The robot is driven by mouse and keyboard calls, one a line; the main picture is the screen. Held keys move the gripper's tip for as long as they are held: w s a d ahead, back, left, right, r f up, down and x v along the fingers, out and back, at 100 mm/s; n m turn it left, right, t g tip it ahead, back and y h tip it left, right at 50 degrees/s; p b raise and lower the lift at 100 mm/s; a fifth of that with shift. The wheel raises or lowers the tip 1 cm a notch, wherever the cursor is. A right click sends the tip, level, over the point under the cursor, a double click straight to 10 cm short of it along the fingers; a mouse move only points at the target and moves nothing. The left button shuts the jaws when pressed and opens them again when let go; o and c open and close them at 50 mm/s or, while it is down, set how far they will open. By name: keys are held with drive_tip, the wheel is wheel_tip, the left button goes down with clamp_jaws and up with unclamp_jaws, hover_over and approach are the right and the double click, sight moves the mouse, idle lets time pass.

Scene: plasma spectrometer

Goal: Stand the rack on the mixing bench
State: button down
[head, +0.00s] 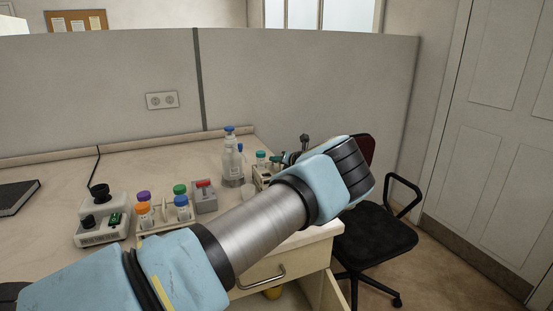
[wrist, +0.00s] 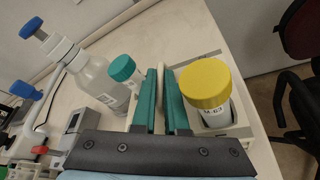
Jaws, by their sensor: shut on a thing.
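A pale rack (head: 262,181) is at the right end of the bench (head: 75,170). In the wrist view the rack (wrist: 243,131) holds a teal-capped vial (wrist: 123,70) and a yellow-capped jar (wrist: 206,86) with a label. My gripper (head: 286,158) comes over it from the right; in the wrist view its teal fingers (wrist: 167,88) are shut on a thin upright part of the rack, between vial and jar. The rack looks upright. My forearm and wrist hide part of it in the head view, and I cannot tell whether its base touches the bench.
Another rack with colored caps (head: 160,214), a grey device (head: 204,197) and a white instrument (head: 101,222) stand further left. A chair (head: 375,235) is beyond the bench's right end.

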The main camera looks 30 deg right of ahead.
drive_tip(key=shift+f, duration=0.15)
drive_tip(key=c, duration=0.9)
unclamp_jaws()
drive_tip(key=shift+c, duration=0.2)
drive_tip(key=shift+r, duration=0.25)
drive_tip(key=b+v, duration=0.4)
drive_tip(key=v, duration=0.8)
drive_tip(key=shift+s+f, duration=0.1)
drive_tip(key=shift+f, duration=0.05)
